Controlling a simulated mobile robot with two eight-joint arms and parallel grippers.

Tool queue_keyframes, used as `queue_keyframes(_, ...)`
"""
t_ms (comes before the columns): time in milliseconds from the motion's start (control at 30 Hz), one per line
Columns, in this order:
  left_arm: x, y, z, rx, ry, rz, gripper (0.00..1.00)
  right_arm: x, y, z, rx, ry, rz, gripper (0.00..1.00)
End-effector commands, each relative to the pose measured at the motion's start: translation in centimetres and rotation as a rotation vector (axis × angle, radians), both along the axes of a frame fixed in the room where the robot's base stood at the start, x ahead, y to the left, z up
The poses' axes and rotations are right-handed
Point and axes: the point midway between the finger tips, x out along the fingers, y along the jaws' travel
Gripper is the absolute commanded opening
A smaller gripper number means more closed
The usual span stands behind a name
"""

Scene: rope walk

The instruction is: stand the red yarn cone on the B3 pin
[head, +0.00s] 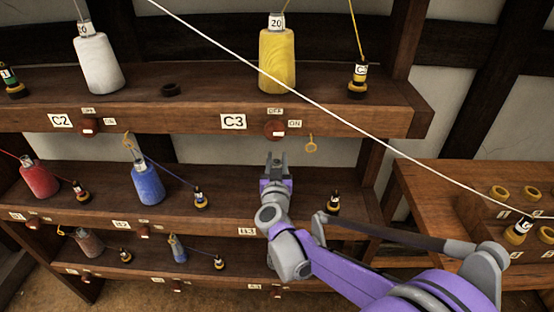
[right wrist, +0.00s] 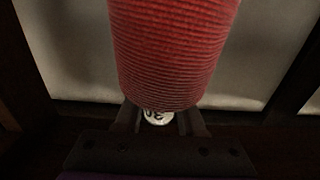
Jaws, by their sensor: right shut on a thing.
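My right gripper (head: 277,162) is in front of the middle shelf, below the C3 label, with its fingers pointing away. In the right wrist view a red yarn cone (right wrist: 175,50) fills the upper middle. Its narrow end with a white numbered tag (right wrist: 158,117) sits between the fingers, which are shut on it. The head view does not show this held cone. The B3 label (head: 246,231) is on the middle shelf's front edge, partly beside my arm. I cannot see the B3 pin; my gripper and arm cover that area. My left gripper is not in view.
Another red cone (head: 39,180) and a blue cone (head: 147,184) stand left on the middle shelf (head: 105,205). A small bobbin (head: 333,203) stands right of my gripper. The upper shelf holds a yellow cone (head: 277,62). A white rope (head: 340,118) crosses diagonally in front.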

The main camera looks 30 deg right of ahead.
Motion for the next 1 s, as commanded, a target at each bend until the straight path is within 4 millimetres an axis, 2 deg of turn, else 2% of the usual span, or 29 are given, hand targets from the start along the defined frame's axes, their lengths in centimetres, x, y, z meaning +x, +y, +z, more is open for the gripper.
queue_keyframes(467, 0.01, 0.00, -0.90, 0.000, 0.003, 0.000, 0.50, 0.00, 0.00, -1.04, 0.000, 0.000, 0.000, 0.00)
queue_keyframes(500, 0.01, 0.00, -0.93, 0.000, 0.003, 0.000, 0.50, 0.00, -0.01, -1.07, 0.000, 0.000, 0.000, 0.40)
queue_keyframes(567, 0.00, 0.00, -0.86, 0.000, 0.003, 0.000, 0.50, 0.00, -0.01, -1.00, 0.000, 0.000, 0.000, 0.51)
queue_keyframes(867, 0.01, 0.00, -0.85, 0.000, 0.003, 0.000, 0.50, -0.05, 0.04, -1.00, 0.000, 0.000, 0.000, 0.51)
queue_keyframes(1000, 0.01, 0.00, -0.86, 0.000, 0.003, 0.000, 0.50, -0.72, 0.50, -0.98, 0.000, 0.000, 0.001, 0.51)
